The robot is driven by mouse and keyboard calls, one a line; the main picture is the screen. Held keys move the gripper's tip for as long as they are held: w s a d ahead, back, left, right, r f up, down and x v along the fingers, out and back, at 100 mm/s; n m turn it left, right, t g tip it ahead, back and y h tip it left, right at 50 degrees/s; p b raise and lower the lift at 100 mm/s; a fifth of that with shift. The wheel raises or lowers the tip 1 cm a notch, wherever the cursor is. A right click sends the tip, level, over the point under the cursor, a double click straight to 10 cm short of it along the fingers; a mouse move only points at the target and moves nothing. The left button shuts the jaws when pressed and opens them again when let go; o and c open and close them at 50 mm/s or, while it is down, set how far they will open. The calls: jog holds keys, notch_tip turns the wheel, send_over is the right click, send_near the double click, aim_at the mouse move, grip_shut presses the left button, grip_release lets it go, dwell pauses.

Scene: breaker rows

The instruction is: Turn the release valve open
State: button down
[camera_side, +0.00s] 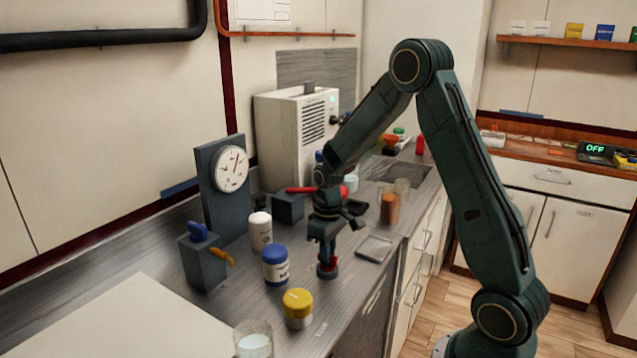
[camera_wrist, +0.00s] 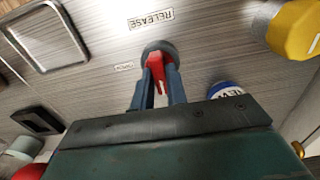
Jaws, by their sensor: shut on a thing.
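The release valve has a red handle on a round dark base on the counter. In the wrist view the red handle (camera_wrist: 157,68) sits between the two blue fingers of my gripper (camera_wrist: 158,85), which is shut on it. A label reading RELEASE (camera_wrist: 151,19) lies beside the base. In the side view the valve (camera_side: 328,269) stands near the counter's front edge, with my gripper (camera_side: 327,255) directly above and around it. The fingers hide part of the handle, and I cannot tell how far it is turned.
A blue-lidded jar (camera_side: 275,266) and a yellow-lidded jar (camera_side: 298,308) stand close to the valve. A metal tray (camera_side: 375,248) lies to its right. A gauge (camera_side: 231,170) on a dark panel and a white machine (camera_side: 297,135) stand behind. A glass (camera_side: 254,341) is in front.

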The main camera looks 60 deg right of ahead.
jog(key=shift+m, duration=0.5)
jog(key=m, duration=0.3)
jog(key=shift+m, duration=0.3)
jog(key=m, duration=1.3)
jog(key=shift+m, duration=0.3)
jog(key=c, duration=1.4)
grip_release()
jog(key=shift+r, duration=0.1)
notch_tip(320, 180, up, 14)
